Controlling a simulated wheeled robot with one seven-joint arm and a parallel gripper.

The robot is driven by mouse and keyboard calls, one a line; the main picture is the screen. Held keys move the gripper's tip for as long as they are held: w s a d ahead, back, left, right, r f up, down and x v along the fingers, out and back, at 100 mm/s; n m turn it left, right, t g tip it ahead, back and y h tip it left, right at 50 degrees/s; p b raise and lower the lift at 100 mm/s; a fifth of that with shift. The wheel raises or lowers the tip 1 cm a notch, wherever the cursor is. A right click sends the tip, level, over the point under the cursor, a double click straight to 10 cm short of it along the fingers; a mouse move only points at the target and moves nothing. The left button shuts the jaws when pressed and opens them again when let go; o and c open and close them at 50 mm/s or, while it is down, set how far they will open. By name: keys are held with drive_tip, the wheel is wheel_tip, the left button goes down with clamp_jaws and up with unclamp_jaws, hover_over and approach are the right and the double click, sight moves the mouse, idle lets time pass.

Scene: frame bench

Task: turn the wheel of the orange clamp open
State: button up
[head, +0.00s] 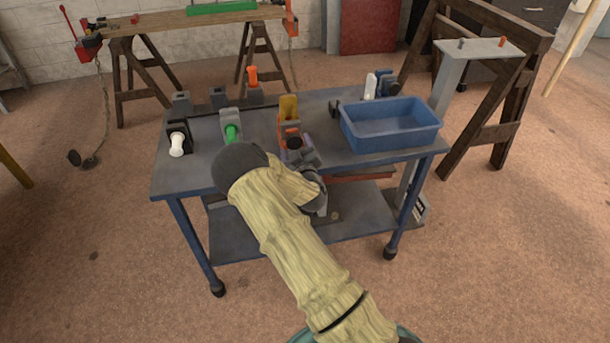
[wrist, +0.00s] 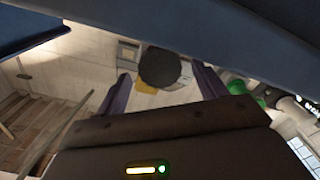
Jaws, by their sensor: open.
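The orange clamp (head: 283,133) stands on the blue bench top, with a yellow part rising at its top. Its dark round wheel (head: 294,143) faces my side; in the wrist view the dark wheel (wrist: 160,67) appears between the two purple fingers. My gripper (head: 303,156) is open just in front of the clamp, partly hidden by my arm in the head view. In the wrist view my gripper (wrist: 162,82) has a finger on each side of the wheel. I cannot tell whether either finger touches it.
A blue bin (head: 390,139) stands to the right on the bench (head: 205,151). A grey clamp with a green knob (head: 232,132) and a black one with a white knob (head: 177,144) stand to the left. An orange-knobbed block (head: 253,78) is behind.

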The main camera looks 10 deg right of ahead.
drive_tip(key=s+b, duration=0.1)
drive_tip(key=s, duration=1.4)
drive_tip(key=shift+w, duration=0.1)
drive_tip(key=s+r+m+g, duration=0.3)
drive_tip(key=s+g, duration=0.4)
drive_tip(key=s, duration=0.4)
drive_tip(key=s+r+m+g, duration=0.3)
drive_tip(key=s+g, duration=0.5)
drive_tip(key=s, duration=0.3)
drive_tip(key=shift+s+r, duration=0.15)
drive_tip(key=shift+r, duration=0.3)
drive_tip(key=shift+c, duration=0.2)
